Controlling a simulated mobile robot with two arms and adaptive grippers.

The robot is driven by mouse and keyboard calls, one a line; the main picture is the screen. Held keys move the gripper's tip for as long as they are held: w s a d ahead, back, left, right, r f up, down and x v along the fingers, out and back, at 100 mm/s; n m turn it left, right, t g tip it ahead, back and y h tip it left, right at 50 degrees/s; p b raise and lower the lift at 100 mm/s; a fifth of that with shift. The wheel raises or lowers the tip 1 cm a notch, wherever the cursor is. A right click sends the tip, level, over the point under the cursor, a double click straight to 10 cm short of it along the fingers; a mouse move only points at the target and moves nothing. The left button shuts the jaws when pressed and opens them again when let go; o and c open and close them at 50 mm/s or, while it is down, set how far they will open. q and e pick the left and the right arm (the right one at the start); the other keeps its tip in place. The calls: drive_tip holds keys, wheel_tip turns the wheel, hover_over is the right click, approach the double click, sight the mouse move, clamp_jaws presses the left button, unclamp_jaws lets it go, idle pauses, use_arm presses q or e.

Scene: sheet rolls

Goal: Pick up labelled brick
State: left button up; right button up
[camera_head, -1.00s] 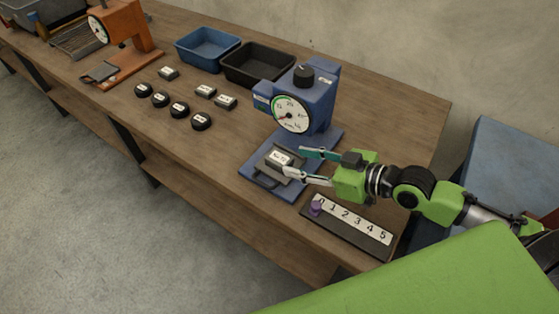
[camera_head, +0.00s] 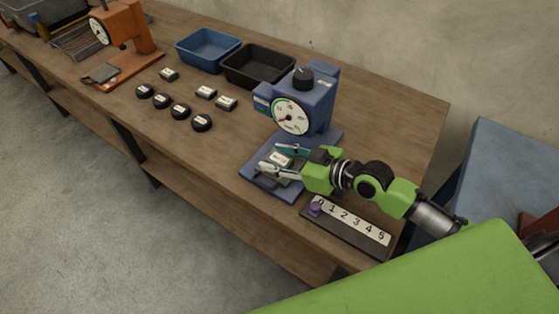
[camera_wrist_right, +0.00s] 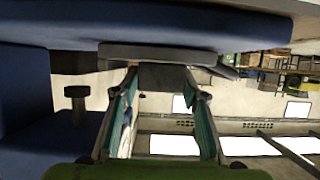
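The labelled brick (camera_head: 281,158) is a small grey block with a white label, lying on the plate of the blue dial scale (camera_head: 305,100). My right gripper (camera_head: 275,159) is low over that plate, with one finger on each side of the brick, and looks open. In the right wrist view a grey block (camera_wrist_right: 165,76) shows between the open fingers (camera_wrist_right: 160,82); whether they touch it is hard to tell. The fingers hide part of the brick in the head view. My left gripper is not in view.
A number strip (camera_head: 346,222) with a purple peg (camera_head: 315,207) lies in front of the blue scale. Farther left are other small labelled bricks (camera_head: 206,92), several round black weights (camera_head: 180,110), a blue bin (camera_head: 207,48), a black bin (camera_head: 257,66) and an orange scale (camera_head: 125,35).

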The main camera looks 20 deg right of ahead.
drive_tip(key=c, duration=0.9)
drive_tip(key=shift+o, duration=0.2)
drive_tip(key=shift+r, duration=0.15)
